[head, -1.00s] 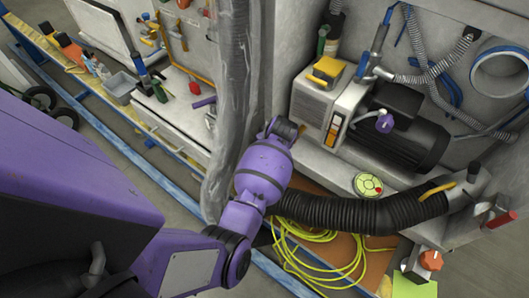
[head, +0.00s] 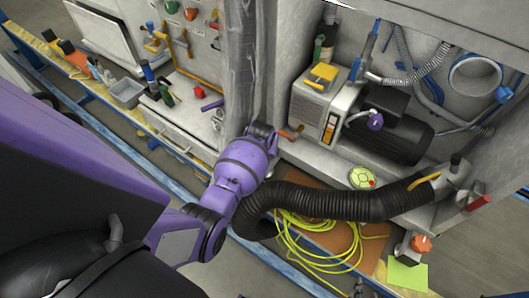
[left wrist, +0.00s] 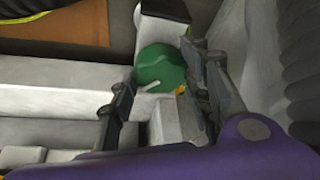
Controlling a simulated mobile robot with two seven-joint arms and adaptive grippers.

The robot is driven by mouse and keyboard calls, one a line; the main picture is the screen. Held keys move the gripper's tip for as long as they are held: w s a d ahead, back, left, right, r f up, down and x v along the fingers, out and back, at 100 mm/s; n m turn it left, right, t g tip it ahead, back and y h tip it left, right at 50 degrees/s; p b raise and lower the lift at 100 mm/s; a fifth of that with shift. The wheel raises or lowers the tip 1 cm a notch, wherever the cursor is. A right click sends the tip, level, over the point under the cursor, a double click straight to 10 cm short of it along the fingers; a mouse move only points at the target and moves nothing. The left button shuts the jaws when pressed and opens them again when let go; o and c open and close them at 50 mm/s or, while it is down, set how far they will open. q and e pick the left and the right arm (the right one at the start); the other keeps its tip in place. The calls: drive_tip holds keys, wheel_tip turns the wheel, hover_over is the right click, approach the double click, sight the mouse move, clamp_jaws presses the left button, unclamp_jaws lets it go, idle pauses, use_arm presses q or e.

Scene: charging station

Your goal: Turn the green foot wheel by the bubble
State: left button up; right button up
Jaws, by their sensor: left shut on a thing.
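The green foot wheel (left wrist: 160,68) shows in the left wrist view, on a pale block, with a white mark on its face. My left gripper (left wrist: 158,98) has one finger on each side of the wheel's near part and is shut on it. In the head view I cannot make out the green wheel or the left fingers; my purple arm ends near the pale ledge. The round yellow-green bubble (head: 362,178), with a red dot, sits on the ledge beside the black motor. I cannot make out the right gripper's fingers in the head view.
A thick black corrugated hose (head: 330,202) curves close to my arm, above coiled yellow cable (head: 300,240) on a brown board. An orange knob (head: 421,243) stands at the front right. A pump with a black motor (head: 390,125) stands behind the ledge.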

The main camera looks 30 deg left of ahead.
use_arm(q)
drive_tip(key=shift+w+d+r+m+h, duration=0.15)
drive_tip(key=shift+d+m+h, duration=0.15)
drive_tip(key=shift+m, duration=0.2)
drive_tip(key=o, duration=1.1)
drive_tip(key=shift+c, duration=0.2)
drive_tip(key=shift+o, duration=0.2)
drive_tip(key=shift+a, duration=0.1)
drive_tip(key=v, duration=1.2)
